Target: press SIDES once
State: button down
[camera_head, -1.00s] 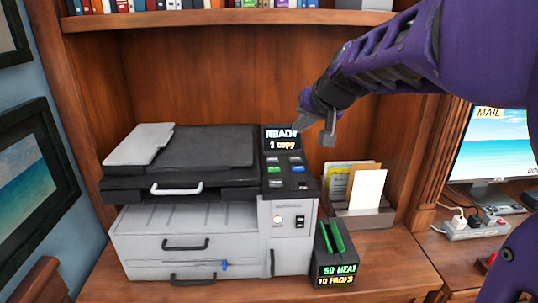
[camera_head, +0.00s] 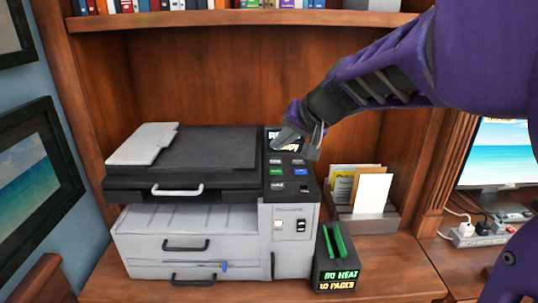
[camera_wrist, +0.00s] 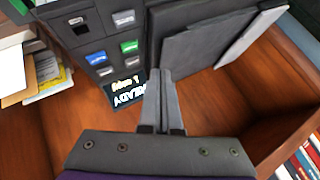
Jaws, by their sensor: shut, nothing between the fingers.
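The printer's control panel (camera_head: 289,178) has two columns of small buttons below a dark display (camera_head: 270,136). A green button (camera_head: 276,171) and a blue button (camera_head: 299,171) sit in the middle row, with grey buttons around them. The labels are too small to read, so I cannot tell which is SIDES. My gripper (camera_head: 296,143) is shut and empty, over the panel's display end near the top row. I cannot tell whether it touches.
The scanner lid (camera_head: 205,148) lies left of the panel. A black box with a green slot (camera_head: 337,262) stands right of the printer. A paper holder (camera_head: 366,222) is behind it. The shelf (camera_head: 230,18) runs above. A power strip (camera_head: 482,236) lies far right.

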jog(key=b, duration=0.5)
send_over(280, 188)
notch_tip(280, 188, down, 7)
jog(key=shift+f, duration=0.15)
jog(key=shift+f+b, duration=0.4)
jog(key=shift+b, duration=0.1)
jog(key=shift+f, duration=0.1)
dwell(1.1)
jog(key=shift+f+b, duration=0.35)
jog(key=shift+b, duration=0.25)
jog(key=shift+f+b, duration=0.4)
jog(key=shift+b, duration=0.05)
dwell(0.5)
jog(key=shift+r, duration=0.1)
jog(key=shift+r+p, duration=0.5)
jog(key=shift+r, duration=0.25)
jog(key=shift+r+p, duration=1.75)
jog(key=shift+r, duration=0.75)
